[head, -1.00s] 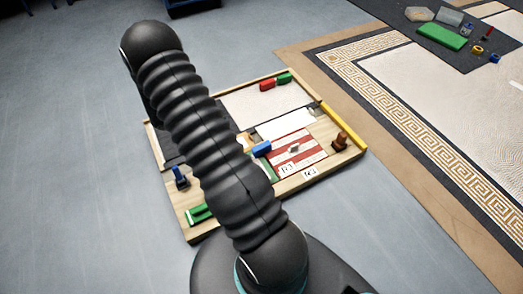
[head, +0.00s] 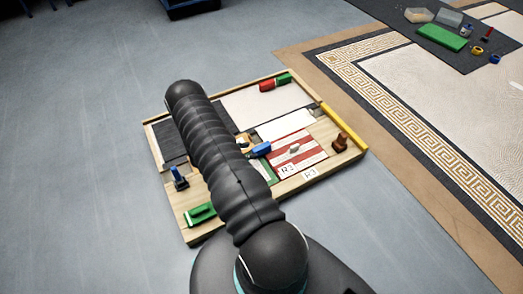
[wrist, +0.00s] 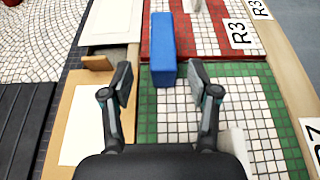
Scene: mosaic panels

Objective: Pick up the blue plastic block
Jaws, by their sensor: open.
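The blue plastic block (head: 261,149) lies on the mosaic board, at the edge of the red and white striped panel. In the wrist view the blue block (wrist: 163,48) is a long upright bar shape in the picture, ahead of my gripper. My gripper (wrist: 162,82) is open and empty, with one finger on each side of the block's near end. I cannot tell the height of the fingertips above the board. In the head view my arm hides most of the gripper.
The wooden board (head: 322,178) holds a red block (head: 267,85), a green block (head: 284,78), a green piece (head: 200,214), a blue stamp-like piece (head: 179,177) and a brown piece (head: 340,141). A white knob (head: 294,148) stands right of the blue block.

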